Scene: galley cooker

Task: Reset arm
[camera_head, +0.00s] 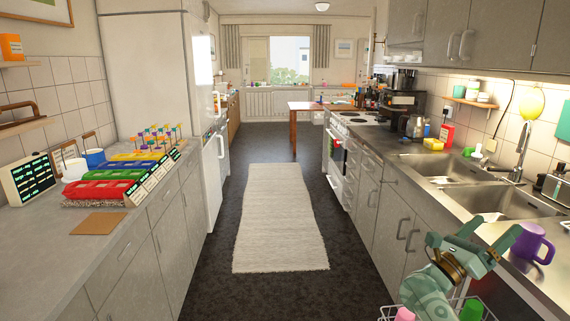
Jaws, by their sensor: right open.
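My right gripper (492,240) is in the lower right of the head view, in front of the sink counter's edge. Its jaws are open, with nothing visible between them. A purple mug (532,243) stands on the counter just to the right of the fingers, apart from them as far as I can tell. My left gripper is not in view.
The sink counter (410,148) runs along the right, with two basins (492,203) and a tap (521,150). A white wire rack (389,313) with cups is below my right arm. Coloured trays (103,188) stand on the left counter. The aisle with a pale rug (279,220) is clear.

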